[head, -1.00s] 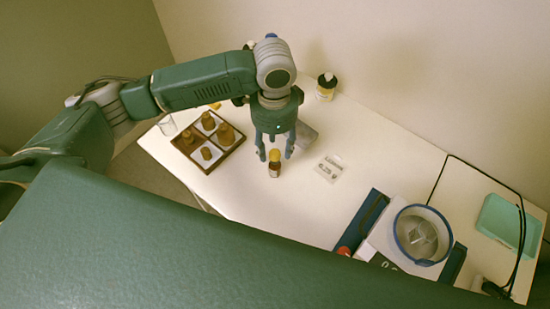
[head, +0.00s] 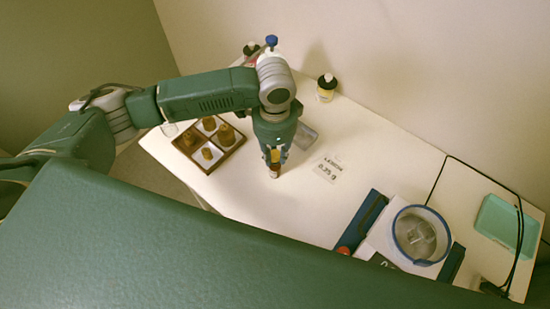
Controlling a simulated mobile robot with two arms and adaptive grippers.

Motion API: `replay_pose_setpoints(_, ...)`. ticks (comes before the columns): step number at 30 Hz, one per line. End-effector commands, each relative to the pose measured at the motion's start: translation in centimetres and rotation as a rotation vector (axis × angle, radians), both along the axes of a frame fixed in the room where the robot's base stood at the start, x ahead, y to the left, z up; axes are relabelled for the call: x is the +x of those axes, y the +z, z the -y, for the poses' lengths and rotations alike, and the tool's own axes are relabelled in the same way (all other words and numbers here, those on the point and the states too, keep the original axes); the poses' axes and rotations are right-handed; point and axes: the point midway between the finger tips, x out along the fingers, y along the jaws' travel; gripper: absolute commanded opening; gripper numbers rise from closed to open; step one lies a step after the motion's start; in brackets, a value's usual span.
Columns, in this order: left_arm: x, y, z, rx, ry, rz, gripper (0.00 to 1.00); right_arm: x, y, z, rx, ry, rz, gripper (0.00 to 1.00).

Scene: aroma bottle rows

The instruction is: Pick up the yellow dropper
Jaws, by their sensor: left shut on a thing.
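The yellow dropper (head: 275,155) is the yellow top of a small brown bottle (head: 274,171) with a pale label, standing on the white table. My left gripper (head: 275,159) comes down on it from above and is shut on the yellow dropper, with a finger on each side. The fingers partly hide the dropper. I cannot tell whether the dropper is loose from the bottle. My right gripper is not in view.
A brown divided tray (head: 237,148) with several wooden pieces stands left. A small text card (head: 326,169) and a dark-capped bottle (head: 326,93) are to the right. A blue-rimmed round container (head: 421,236) and a teal tray (head: 505,222) are further right. The table's middle is free.

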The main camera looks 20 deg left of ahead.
Motion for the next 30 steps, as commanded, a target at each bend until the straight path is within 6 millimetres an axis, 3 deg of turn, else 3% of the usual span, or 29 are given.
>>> replay_pose_setpoints(5, 0.1, 0.4, 0.0, 0.0, 0.0, 0.001, 0.16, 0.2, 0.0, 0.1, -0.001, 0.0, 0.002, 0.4)
replay_pose_setpoints(11, 0.1, 2.4, 0.0, -0.002, -0.001, 0.003, 0.16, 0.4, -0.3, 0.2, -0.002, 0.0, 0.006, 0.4)
replay_pose_setpoints(17, 0.1, 6.3, 0.1, -0.002, -0.002, 0.005, 0.16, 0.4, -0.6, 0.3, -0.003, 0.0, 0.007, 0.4)
replay_pose_setpoints(30, 0.1, 17.1, 0.1, -0.001, 0.0, 0.005, 0.16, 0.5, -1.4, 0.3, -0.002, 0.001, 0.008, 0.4)
